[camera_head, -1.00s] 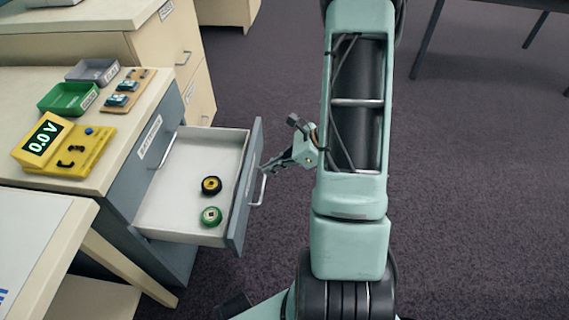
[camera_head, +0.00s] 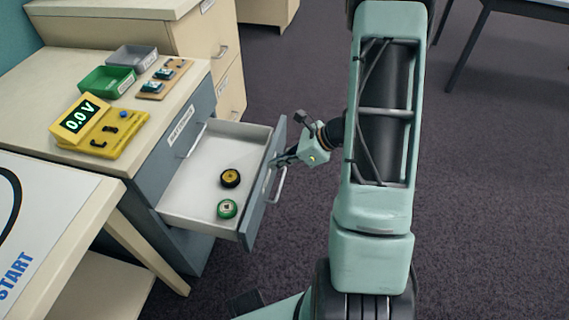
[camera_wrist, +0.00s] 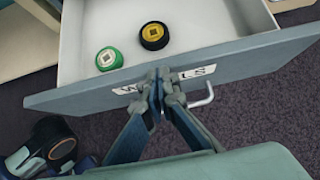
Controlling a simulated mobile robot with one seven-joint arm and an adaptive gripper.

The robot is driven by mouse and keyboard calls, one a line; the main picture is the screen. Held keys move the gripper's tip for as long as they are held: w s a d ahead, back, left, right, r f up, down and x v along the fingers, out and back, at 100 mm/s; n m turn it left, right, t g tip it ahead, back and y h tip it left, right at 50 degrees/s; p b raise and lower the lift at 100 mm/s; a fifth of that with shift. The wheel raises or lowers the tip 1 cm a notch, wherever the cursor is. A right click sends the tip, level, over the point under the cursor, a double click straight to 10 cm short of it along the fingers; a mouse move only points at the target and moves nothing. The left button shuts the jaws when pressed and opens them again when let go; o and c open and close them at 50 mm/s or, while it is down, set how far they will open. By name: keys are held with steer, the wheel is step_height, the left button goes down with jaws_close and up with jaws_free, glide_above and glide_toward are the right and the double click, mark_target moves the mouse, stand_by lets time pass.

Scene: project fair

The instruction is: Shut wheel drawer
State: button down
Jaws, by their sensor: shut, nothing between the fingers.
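The wheel drawer (camera_head: 262,192) is pulled out of the grey cabinet, with a light inside and a blue-grey front. A yellow-and-black wheel (camera_head: 230,178) and a green wheel (camera_head: 227,208) lie in it. In the wrist view the drawer front (camera_wrist: 240,66) spans the picture, with a partly covered label and a metal handle (camera_wrist: 205,97). My gripper (camera_head: 280,160) is shut and empty at the outer face of the drawer front, beside the handle. In the wrist view its fingertips (camera_wrist: 164,76) overlap the label; whether they touch it I cannot tell.
A yellow meter (camera_head: 102,127) reading 0.0 V, a green tray (camera_head: 107,81) and a grey tray (camera_head: 132,59) stand on the cabinet top. A white table marked START (camera_head: 50,215) is at the lower left. Carpet to the right is mostly clear.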

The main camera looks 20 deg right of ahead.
steer(key=w+a+b, duration=0.1)
steer(key=w+a, duration=1)
steer(key=a, duration=0.6)
steer(key=shift+w, duration=0.2)
steer(key=shift+d, duration=0.15)
